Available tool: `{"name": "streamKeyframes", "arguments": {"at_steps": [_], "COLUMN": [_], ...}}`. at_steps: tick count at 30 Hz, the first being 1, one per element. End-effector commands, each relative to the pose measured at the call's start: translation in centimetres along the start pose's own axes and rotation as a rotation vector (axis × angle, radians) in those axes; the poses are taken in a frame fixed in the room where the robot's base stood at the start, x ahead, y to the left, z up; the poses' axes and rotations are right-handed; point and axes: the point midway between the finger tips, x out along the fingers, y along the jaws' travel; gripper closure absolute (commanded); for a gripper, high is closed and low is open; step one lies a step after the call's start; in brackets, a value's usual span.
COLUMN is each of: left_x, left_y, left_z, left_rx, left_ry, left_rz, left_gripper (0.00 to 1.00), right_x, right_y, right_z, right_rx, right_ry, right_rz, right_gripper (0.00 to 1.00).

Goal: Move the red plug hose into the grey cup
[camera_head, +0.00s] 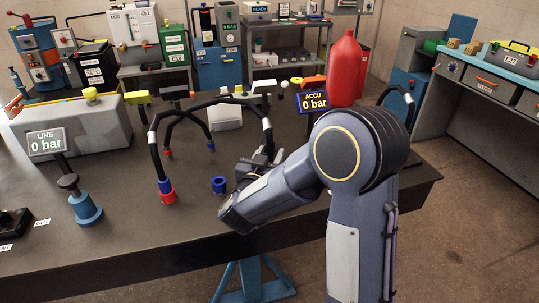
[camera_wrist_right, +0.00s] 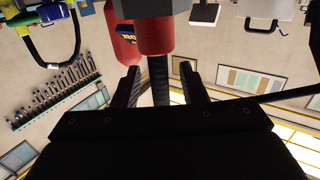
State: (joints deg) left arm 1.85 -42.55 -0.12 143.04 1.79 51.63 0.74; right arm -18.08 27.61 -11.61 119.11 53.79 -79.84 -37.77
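A black hose (camera_head: 212,101) arches over the table. Its left end has a blue collar (camera_head: 164,185) standing at a red cup (camera_head: 167,198). Its right end, with a white sleeve (camera_head: 267,124), drops to my right gripper (camera_head: 268,157). In the right wrist view, my right gripper (camera_wrist_right: 160,80) has its fingers apart, with gaps on both sides of a black hose length (camera_wrist_right: 160,92). A red plug (camera_wrist_right: 156,36) on that length meets a dark body at the top edge. I cannot tell whether that is the grey cup. My left gripper is out of view.
A blue cup (camera_head: 219,184) stands left of my right gripper. Another black hose (camera_head: 188,115) arches behind. A red accumulator (camera_head: 345,70) and its gauge sign (camera_head: 314,102) stand behind my arm. A LINE gauge (camera_head: 46,142) stands at left.

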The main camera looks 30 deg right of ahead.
Motion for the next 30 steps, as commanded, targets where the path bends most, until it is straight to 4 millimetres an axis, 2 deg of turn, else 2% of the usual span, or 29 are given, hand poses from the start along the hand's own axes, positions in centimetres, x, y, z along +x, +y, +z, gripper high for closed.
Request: {"name": "streamKeyframes", "arguments": {"at_steps": [10, 22, 30], "left_x": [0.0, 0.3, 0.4], "left_y": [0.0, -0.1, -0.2], "left_z": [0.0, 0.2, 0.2], "left_rx": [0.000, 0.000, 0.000], "left_ry": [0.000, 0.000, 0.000], "left_rz": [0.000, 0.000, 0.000], "left_gripper": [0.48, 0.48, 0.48], "right_x": [-0.5, -6.6, -7.9], "right_y": [-0.1, -0.1, 0.0], "right_z": [0.1, 0.1, 0.0], "right_rx": [0.000, 0.000, 0.000], "right_ry": [-0.002, -0.001, 0.000], "right_rz": [-0.002, -0.004, 0.000], "right_gripper": [0.59, 0.59, 0.59]}}
